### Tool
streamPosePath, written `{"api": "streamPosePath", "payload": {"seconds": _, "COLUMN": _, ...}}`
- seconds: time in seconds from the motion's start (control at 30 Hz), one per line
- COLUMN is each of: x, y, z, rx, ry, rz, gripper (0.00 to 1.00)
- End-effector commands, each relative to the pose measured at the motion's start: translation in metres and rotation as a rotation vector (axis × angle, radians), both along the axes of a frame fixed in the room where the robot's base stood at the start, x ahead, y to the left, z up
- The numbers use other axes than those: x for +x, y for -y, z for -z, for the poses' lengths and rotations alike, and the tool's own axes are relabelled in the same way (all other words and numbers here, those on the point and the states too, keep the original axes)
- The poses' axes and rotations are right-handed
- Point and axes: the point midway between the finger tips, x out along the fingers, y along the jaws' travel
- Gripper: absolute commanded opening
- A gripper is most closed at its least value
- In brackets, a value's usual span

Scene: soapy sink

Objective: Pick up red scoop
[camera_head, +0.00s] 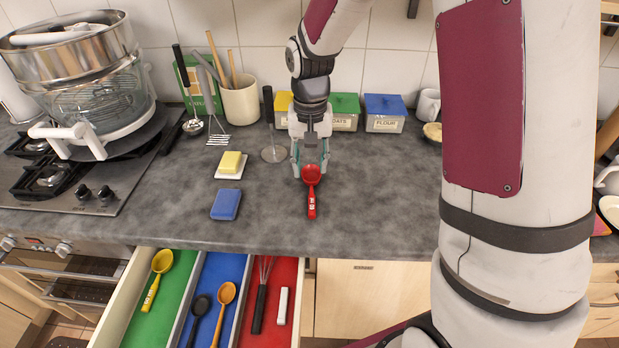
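The red scoop (311,188) lies on the grey countertop in the camera_head view, its bowl toward the back and its handle pointing to the front edge. My gripper (311,172) is pointed down over the scoop's bowl end. Its two fingers are spread apart, one on each side of the bowl. I cannot tell whether the fingertips touch the scoop or how far above the counter they are.
A blue sponge (225,204) and a yellow block on a white dish (229,174) lie to the left. Labelled canisters (385,113) stand behind. An open drawer (137,292) with utensils is below the counter. The counter (385,200) right of the scoop is clear.

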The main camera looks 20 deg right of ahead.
Motion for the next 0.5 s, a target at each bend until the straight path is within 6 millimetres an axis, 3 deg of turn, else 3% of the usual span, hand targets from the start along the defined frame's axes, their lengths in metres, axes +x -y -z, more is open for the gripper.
{"api": "streamPosePath", "payload": {"seconds": 0.2, "x": -0.001, "y": 0.000, "z": 0.039, "rx": 0.000, "ry": -0.004, "rz": 0.001, "gripper": 0.38}}
{"api": "streamPosePath", "payload": {"seconds": 0.5, "x": -0.001, "y": 0.001, "z": 0.060, "rx": 0.000, "ry": -0.003, "rz": 0.000, "gripper": 0.38}}
